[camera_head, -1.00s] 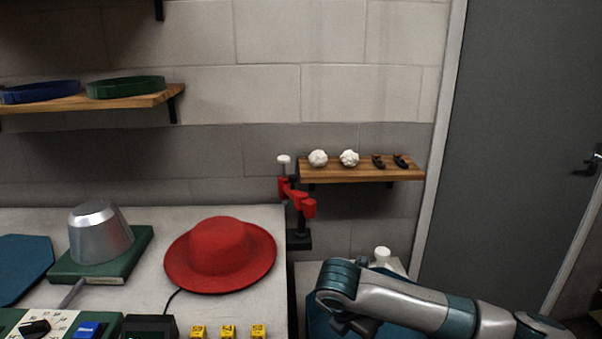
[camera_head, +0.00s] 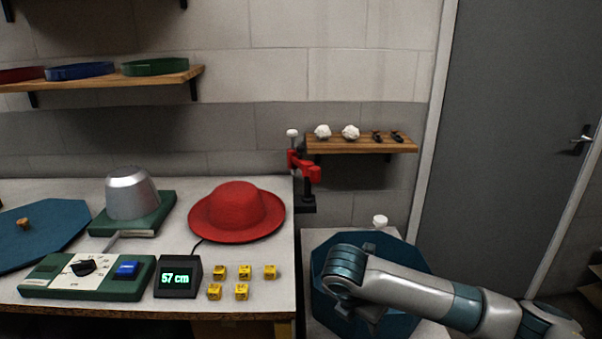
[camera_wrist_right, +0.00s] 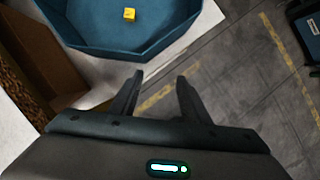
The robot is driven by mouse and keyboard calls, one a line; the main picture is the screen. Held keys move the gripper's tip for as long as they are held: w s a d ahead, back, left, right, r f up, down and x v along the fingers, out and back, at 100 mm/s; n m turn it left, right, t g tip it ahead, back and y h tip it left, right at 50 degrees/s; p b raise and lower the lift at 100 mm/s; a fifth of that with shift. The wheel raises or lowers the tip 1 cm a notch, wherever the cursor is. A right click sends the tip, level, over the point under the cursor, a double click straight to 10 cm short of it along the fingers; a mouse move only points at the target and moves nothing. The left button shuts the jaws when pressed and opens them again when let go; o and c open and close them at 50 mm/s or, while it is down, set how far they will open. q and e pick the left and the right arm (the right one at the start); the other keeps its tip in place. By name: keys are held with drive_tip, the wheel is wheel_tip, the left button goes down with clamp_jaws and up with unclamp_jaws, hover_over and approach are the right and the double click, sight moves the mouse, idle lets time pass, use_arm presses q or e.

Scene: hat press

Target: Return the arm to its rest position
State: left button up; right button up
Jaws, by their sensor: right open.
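My right arm (camera_head: 425,293) comes in from the lower right in the head view. Its gripper points down and is mostly hidden under the wrist there. In the right wrist view my right gripper (camera_wrist_right: 157,88) is open, with nothing between its fingers. Its fingers are over the floor, just beyond the near edge of a blue octagonal box (camera_wrist_right: 165,45). A small yellow cube (camera_wrist_right: 129,14) lies in that box. The box also shows behind my arm in the head view (camera_head: 405,328). My left gripper is not in view.
The table on the left holds a red hat (camera_head: 237,210), a metal hat form (camera_head: 132,196) on a green base, a control panel (camera_head: 50,282), a display (camera_head: 178,278) reading 57 cm and several yellow cubes (camera_head: 242,291). A red clamp (camera_head: 303,168) stands at the table's right edge. A shelf (camera_head: 360,146) hangs behind.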

drive_tip(key=s+a+f+m+y, duration=0.35)
drive_tip(key=s+f+m, duration=0.25)
drive_tip(key=s, duration=0.2)
drive_tip(key=s+a+f+m+y, duration=0.3)
drive_tip(key=s+a+f+m, duration=0.2)
drive_tip(key=s, duration=0.4)
drive_tip(key=s+d+f+m+h, duration=0.2)
drive_tip(key=s+d+f+m, duration=0.1)
drive_tip(key=s+d+m, duration=0.5)
drive_tip(key=s+d+f+m+h, duration=0.1)
drive_tip(key=s+d+f+m, duration=0.2)
drive_tip(key=s+d+m, duration=0.6)
drive_tip(key=w+a+f+n+t, duration=0.1)
drive_tip(key=w+f, duration=0.1)
drive_tip(key=f, duration=0.7)
drive_tip(key=w+a+f+n, duration=0.1)
drive_tip(key=w+f+n, duration=0.1)
drive_tip(key=f, duration=0.7)
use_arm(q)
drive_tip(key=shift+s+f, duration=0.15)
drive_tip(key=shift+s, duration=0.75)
use_arm(e)
drive_tip(key=s+a+f+t, duration=0.1)
drive_tip(key=s+f, duration=0.2)
drive_tip(key=f, duration=1.2)
drive_tip(key=shift+s+f+y, duration=0.2)
drive_tip(key=shift+y, duration=0.25)
